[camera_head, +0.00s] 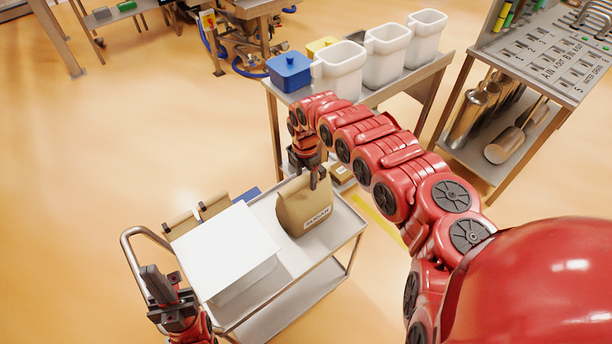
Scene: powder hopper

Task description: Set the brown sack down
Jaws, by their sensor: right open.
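The brown sack (304,208) has a folded top and a white label on its front. It appears to stand on the grey top of the cart (343,236), to the right of a white box. My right gripper (312,178) is open at the sack's top edge, with one dark finger showing in front of it. The far finger is hidden, and I cannot tell whether either finger touches the sack. My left gripper (158,287) is at the cart's lower left, apart from the sack. Its fingers overlap in this view, so its opening is unclear.
Small brown boxes (341,173) lie behind the sack. A bench behind holds white bins (341,70) and a blue container (289,71). The floor at left is clear.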

